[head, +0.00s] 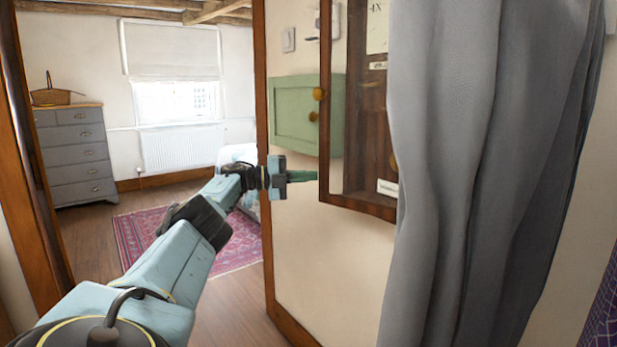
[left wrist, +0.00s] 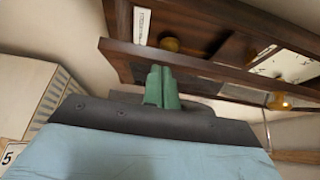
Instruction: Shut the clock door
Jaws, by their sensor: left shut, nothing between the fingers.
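The wall clock has a dark wooden case (head: 372,120), and its right side is hidden behind a grey curtain. Its glazed clock door (head: 325,150) stands ajar, with a round brass knob (head: 319,94) on its left edge. In the left wrist view, the door's frame (left wrist: 215,70) is apart from the case, where a dial (left wrist: 287,66) and a brass pendulum bob (left wrist: 170,44) show. My left gripper (head: 304,176) is shut and empty, its green fingertips close to the door's lower left edge; I cannot tell if they touch. The fingers also show in the left wrist view (left wrist: 162,88). My right gripper is out of view.
The grey curtain (head: 460,150) hangs close on the right. A green wall cabinet (head: 290,115) is on the wall left of the clock. A wooden doorway post (head: 263,120) stands beside my left arm. Beyond are a red rug (head: 135,232) and a grey drawer chest (head: 75,155).

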